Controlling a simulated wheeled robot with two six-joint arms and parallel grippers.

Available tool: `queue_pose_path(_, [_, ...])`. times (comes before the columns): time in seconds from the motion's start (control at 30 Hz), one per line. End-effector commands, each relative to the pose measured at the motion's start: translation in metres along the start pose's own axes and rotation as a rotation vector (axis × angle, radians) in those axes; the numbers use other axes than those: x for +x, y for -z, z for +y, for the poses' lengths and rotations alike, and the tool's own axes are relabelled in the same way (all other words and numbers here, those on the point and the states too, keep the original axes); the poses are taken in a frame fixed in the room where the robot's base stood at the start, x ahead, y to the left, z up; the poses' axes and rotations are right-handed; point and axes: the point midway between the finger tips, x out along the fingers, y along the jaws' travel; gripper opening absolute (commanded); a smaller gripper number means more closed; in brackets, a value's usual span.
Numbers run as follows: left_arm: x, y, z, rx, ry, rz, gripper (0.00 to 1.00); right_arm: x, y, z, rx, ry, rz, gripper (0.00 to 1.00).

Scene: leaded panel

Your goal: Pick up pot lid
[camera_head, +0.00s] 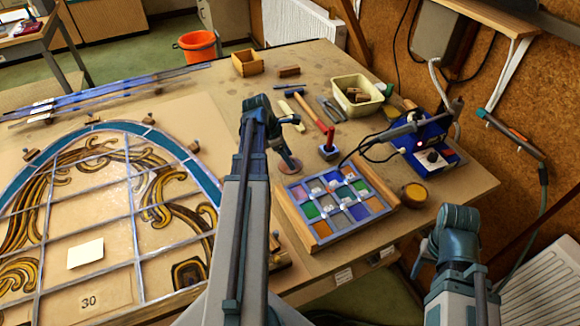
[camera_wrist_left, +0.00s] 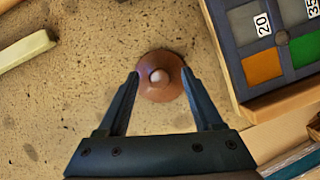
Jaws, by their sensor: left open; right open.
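The pot lid is a small reddish-brown disc with a pale round knob. In the left wrist view, the lid (camera_wrist_left: 146,90) lies on the worktop between the fingertips of my left gripper (camera_wrist_left: 160,76). The fingers are open, one on each side of the lid, with nothing held. I cannot tell whether they touch its rim. In the head view, the lid (camera_head: 293,166) shows below my left gripper (camera_head: 284,148), partly covered by it. My right gripper (camera_head: 423,258) is at the lower right, away from the lid, its fingers mostly hidden.
A framed tray of coloured glass squares (camera_head: 318,233) stands right of the lid. A round brown pot (camera_head: 414,194) and a blue soldering station (camera_head: 425,143) stand to the right. The leaded panel (camera_head: 95,222) fills the left.

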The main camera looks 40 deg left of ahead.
Motion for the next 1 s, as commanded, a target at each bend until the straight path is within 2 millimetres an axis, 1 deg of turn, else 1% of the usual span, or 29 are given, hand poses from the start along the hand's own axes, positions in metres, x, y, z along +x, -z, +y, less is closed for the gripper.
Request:
queue_pose_path(0.03, [0.000,0.000,0.000,0.000,0.000,0.000,0.64,0.000,0.000,0.000,0.000,0.000,0.000,0.53])
queue_pose_path(0.17, [-0.001,0.000,0.000,0.000,0.000,0.000,0.41,0.000,0.000,0.000,0.000,0.000,0.000,0.53])
queue_pose_path(0.2, [-0.001,0.000,0.000,0.000,0.000,0.000,0.33,0.000,0.000,0.000,0.000,0.000,0.000,0.53])
queue_pose_path(0.27, [-0.001,0.000,0.000,0.000,0.000,0.000,0.23,0.000,0.000,0.000,0.000,0.000,0.000,0.53])
queue_pose_path(0.3, [-0.001,0.000,0.000,0.000,0.000,0.000,0.15,0.000,0.000,0.000,0.000,0.000,0.000,0.53])
queue_pose_path(0.4, [-0.001,0.000,0.000,0.000,0.000,0.000,0.00,0.000,0.000,0.000,0.000,0.000,0.000,0.53])
queue_pose_path(0.77, [-0.001,0.000,0.000,0.000,0.000,0.000,0.00,-0.001,0.000,0.000,0.000,0.000,0.000,0.53])
queue_pose_path(0.87, [-0.003,-0.001,0.000,0.000,0.000,0.000,0.00,-0.003,0.000,0.000,0.000,0.000,0.000,0.53])
queue_pose_path(1.0, [-0.012,-0.005,0.000,0.000,0.000,0.000,0.00,-0.013,-0.001,0.001,0.000,0.000,0.000,0.53])
